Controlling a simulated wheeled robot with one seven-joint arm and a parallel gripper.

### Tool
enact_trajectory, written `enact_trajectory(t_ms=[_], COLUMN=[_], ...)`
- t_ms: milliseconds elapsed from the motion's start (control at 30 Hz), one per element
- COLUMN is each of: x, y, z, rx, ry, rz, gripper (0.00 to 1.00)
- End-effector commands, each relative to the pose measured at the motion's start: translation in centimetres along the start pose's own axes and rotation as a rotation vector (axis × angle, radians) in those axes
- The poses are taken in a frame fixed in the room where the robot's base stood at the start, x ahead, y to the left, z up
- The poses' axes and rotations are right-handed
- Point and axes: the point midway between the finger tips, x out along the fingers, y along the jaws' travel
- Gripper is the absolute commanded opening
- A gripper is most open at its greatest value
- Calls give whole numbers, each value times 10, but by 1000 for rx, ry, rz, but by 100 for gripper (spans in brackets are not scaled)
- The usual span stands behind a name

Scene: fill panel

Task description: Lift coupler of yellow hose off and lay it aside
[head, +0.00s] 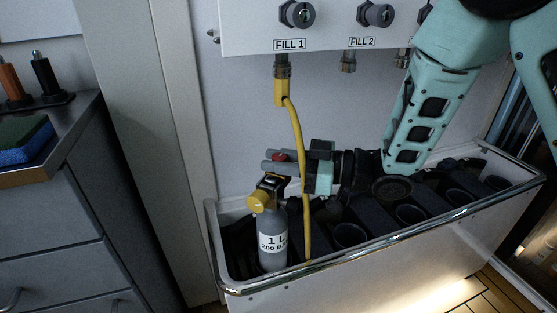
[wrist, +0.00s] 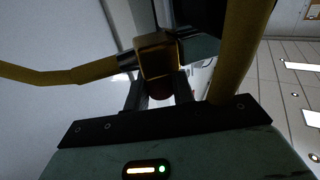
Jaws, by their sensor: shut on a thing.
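The yellow hose (head: 297,135) hangs from the FILL 1 outlet and runs down past my gripper to the rack. In the wrist view it crosses close on the right (wrist: 240,50) and a length joins the coupler from the left (wrist: 90,70). The grey cylinder (head: 272,238) stands upright just below; whether coupler and valve touch is unclear.
The white rack (head: 380,232) has a metal front rim and several dark round holders to the right of the cylinder. The fill panel (head: 335,42) overhangs behind. A grey cabinet (head: 50,225) with a sponge (head: 25,140) on top stands at left.

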Motion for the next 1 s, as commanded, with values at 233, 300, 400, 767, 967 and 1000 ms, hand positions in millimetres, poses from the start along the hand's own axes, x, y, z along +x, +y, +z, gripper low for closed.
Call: enact_trajectory(t_ms=[233,300,400,767,967,1000], x=[0,0,0,0,0,0], y=[1,1,1,2,2,2], z=[-13,-16,-20,-33,-40,-42], rx=[-1,-1,-1,-1,-1,-1], ry=[4,4,4,3,3,3], rz=[0,0,0,0,0,0], gripper=[0,0,0,0,0,0])
